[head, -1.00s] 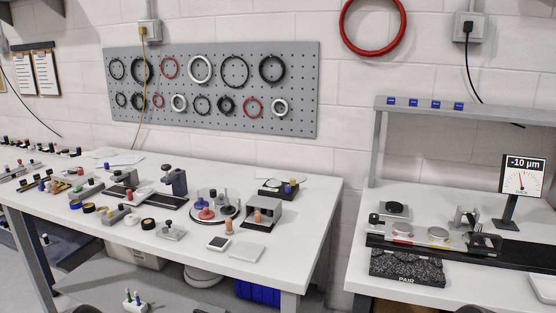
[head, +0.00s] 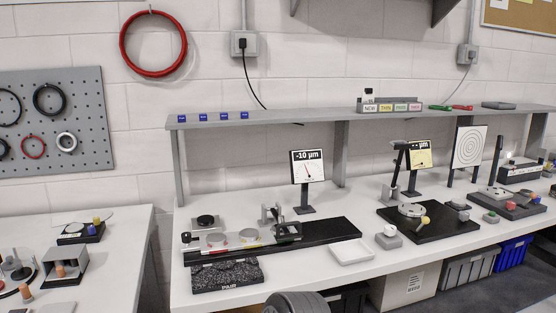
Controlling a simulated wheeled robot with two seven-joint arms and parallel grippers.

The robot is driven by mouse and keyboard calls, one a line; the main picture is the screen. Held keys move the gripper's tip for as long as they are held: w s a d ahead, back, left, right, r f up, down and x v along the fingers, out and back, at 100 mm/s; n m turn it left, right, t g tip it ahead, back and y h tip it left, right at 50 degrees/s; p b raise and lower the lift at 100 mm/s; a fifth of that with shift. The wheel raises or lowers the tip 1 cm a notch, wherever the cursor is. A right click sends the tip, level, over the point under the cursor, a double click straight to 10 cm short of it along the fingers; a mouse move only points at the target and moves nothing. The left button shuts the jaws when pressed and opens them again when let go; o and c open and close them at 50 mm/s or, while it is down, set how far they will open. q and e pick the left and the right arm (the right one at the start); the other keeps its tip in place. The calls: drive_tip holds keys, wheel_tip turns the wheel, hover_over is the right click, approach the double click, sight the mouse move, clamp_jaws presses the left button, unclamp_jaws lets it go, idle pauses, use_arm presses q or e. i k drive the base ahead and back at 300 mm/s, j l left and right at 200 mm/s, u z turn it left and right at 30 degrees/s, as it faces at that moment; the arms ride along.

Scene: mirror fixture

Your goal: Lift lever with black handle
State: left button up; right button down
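The mirror fixture (head: 332,233) is a long black rail on the white bench, left of centre in the head view. Two round mirror discs, one at left (head: 216,239) and one further right (head: 249,235), sit on its left part. A small black knob (head: 187,238) stands at its left end. A dark block (head: 287,231) and a small grey upright bracket (head: 271,213) are by its middle. Which part is the lever with the black handle is too small to tell. Neither of my grippers is in view; a dark rounded part of mine shows at the bottom edge.
A speckled black block (head: 227,275) stands in front of the fixture. A dial display (head: 307,167) reading -10 µm stands behind. A white tray (head: 351,250) lies to the right, then a black-based station (head: 440,228). A grey shelf (head: 290,118) overhangs the bench. A gap separates the left table (head: 125,243).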

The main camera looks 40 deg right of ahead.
sight(280, 218)
drive_tip(key=z, duration=1.15)
